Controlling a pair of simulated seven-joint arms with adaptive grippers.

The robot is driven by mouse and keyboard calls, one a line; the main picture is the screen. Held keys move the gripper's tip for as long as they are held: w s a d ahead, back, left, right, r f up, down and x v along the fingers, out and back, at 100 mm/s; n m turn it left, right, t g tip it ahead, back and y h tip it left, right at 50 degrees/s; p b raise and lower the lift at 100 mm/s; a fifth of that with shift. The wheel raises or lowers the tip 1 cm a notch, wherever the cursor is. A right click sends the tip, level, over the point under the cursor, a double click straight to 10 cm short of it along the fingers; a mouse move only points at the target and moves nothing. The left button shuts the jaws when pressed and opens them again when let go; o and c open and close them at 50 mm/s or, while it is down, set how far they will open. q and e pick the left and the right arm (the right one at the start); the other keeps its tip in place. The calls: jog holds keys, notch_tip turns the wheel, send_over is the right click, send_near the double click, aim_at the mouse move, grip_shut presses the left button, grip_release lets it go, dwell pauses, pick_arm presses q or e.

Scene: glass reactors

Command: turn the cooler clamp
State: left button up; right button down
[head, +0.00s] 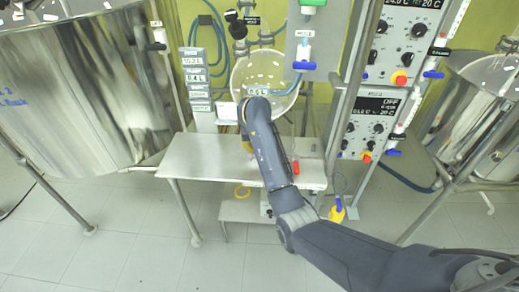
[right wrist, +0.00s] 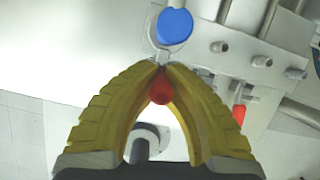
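My right gripper (right wrist: 160,68) has yellow fingers whose tips come together around a red handle (right wrist: 161,90); the handle fills the narrow gap just inside the tips. In the head view my right arm reaches up from the lower right and bends down at the steel table; a bit of the yellow gripper (head: 247,147) shows over the tabletop. Its tips and the red handle between them are hidden there. I cannot tell for certain which part is the cooler clamp. My left gripper is not in view.
A blue handle (right wrist: 175,26) lies just beyond the fingertips, and another red handle (right wrist: 239,113) is to the right. A glass vessel (head: 262,72) hangs above the steel table (head: 195,158). Large steel reactors flank it, and control panels (head: 398,45) stand right.

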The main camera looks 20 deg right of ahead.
jog(key=shift+w+r+g, duration=0.1)
jog(key=shift+w+g, duration=0.2)
jog(key=shift+g, duration=0.1)
jog(key=shift+d, duration=0.1)
jog(key=c, duration=1.3)
grip_release()
jog(key=v, duration=0.6)
jog(key=shift+d+r, duration=0.1)
jog(key=shift+r, duration=0.35)
jog(key=shift+d+v, duration=0.2)
jog(key=shift+v, duration=2.25)
